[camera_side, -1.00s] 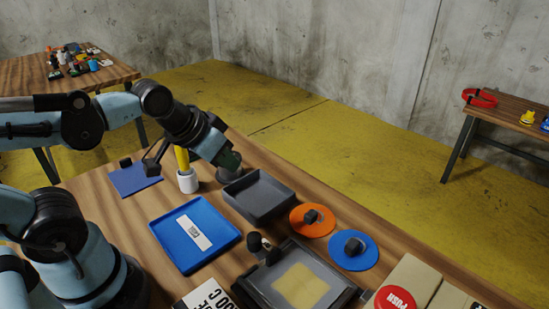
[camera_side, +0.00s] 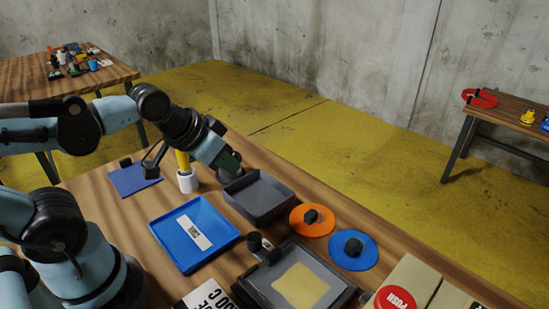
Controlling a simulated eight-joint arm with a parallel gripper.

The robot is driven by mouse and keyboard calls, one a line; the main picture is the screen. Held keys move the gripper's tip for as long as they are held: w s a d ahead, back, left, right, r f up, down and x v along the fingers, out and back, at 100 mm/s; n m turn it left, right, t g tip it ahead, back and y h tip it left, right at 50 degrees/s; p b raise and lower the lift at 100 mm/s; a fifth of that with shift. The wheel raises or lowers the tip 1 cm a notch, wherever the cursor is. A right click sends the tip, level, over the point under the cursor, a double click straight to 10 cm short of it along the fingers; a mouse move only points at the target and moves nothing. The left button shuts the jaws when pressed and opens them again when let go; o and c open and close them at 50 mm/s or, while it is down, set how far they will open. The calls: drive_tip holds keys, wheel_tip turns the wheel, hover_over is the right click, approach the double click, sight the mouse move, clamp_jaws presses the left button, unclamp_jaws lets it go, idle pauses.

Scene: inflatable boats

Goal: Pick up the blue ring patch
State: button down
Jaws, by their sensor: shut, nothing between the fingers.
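The blue ring patch (camera_side: 367,257) is a flat blue disc with a dark knob at its middle. It lies on the wooden table at the right, next to a similar orange disc (camera_side: 300,224). My gripper (camera_side: 230,161) is shut and empty, above the table at the back, near the grey tray. It is well to the left of and behind the blue disc, not touching it. Its fingertips are small and hard to make out.
A blue tray (camera_side: 165,235) with a white label and a grey open tray (camera_side: 236,205) stand mid-table. A white-and-yellow upright item (camera_side: 187,181) is beside my wrist. A dark framed tray with a yellow sheet (camera_side: 300,286) and a red push button (camera_side: 394,299) are in front.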

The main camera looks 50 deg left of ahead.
drive_tip(key=c, duration=0.9)
unclamp_jaws()
drive_tip(key=w+d+r+g+h, duration=0.1)
drive_tip(key=w+d+r+g, duration=0.3)
drive_tip(key=w+d, duration=0.45)
drive_tip(key=g+y, duration=0.1)
drive_tip(key=g, duration=0.2)
hover_over(353, 243)
wheel_tip(353, 243, down, 11)
drive_tip(key=shift+s+d+f, duration=0.1)
drive_tip(key=shift+s+d, duration=0.05)
drive_tip(key=shift+w+f, duration=0.2)
drive_tip(key=shift+f, duration=2.5)
